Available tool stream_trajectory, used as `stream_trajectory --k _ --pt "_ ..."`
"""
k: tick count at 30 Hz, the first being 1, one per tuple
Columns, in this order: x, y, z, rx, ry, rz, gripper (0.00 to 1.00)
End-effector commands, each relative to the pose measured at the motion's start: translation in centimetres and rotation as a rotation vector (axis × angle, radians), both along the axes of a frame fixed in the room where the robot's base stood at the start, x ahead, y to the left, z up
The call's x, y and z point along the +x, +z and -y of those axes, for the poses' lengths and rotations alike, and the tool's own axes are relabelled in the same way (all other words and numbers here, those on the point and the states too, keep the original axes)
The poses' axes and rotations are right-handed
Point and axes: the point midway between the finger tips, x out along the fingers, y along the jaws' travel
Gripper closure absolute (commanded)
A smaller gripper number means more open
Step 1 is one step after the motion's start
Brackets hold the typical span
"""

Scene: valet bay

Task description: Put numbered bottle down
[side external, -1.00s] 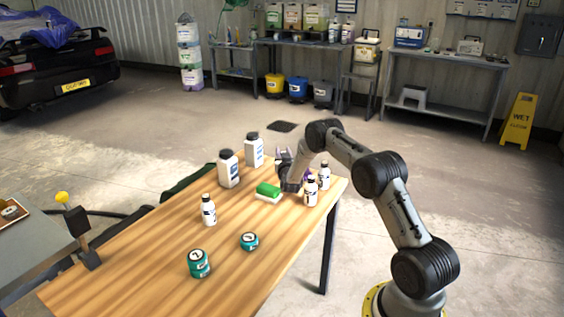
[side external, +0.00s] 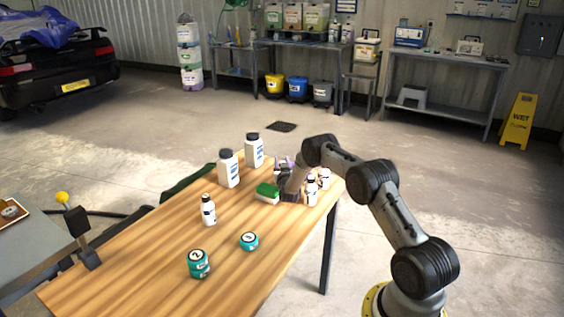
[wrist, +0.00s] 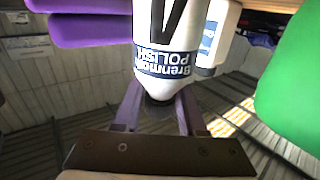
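In the wrist view a white numbered bottle (wrist: 168,40) with a blue "Brenmor POLISH" label appears upside down in the picture, its dark cap (wrist: 160,97) towards my palm. A large black character above the label is cut off by the frame edge. My gripper's fingers (wrist: 158,100) lie on both sides of the cap and neck; the bottle's shoulders hide their tips. In the side external view my gripper (side external: 286,188) is low over the table's far right part, close beside the green sponge (side external: 268,190), and hides the held bottle.
Small white bottles (side external: 311,191) (side external: 324,178) stand just right of my gripper. Larger white bottles (side external: 229,169) (side external: 254,151) stand behind left. Another small bottle (side external: 208,211) and teal jars (side external: 199,264) (side external: 249,241) stand nearer. The wooden table's (side external: 130,270) front left is clear.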

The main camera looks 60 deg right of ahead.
Motion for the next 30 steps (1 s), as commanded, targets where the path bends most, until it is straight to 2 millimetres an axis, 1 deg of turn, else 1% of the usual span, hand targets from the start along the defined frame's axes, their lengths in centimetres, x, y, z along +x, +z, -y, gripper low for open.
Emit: stream_trajectory --k 1,3,11,14,17,20,27,30 --pt "0.0 0.0 0.0 0.000 0.000 0.000 0.49" --pt "0.0 0.0 0.0 0.000 0.000 0.000 0.37" --pt "0.0 0.1 0.0 0.000 0.000 0.000 0.37" --pt "0.0 0.5 0.0 -0.001 0.000 0.002 0.37" --pt "-0.6 0.3 -0.9 0.002 0.001 -0.003 0.37" --pt "-1.6 0.4 -2.3 0.000 0.001 -0.003 0.37" --pt "-4.6 0.3 -6.4 0.002 0.002 -0.003 0.37" --pt "-5.6 0.4 -7.8 0.001 0.002 -0.002 0.37"
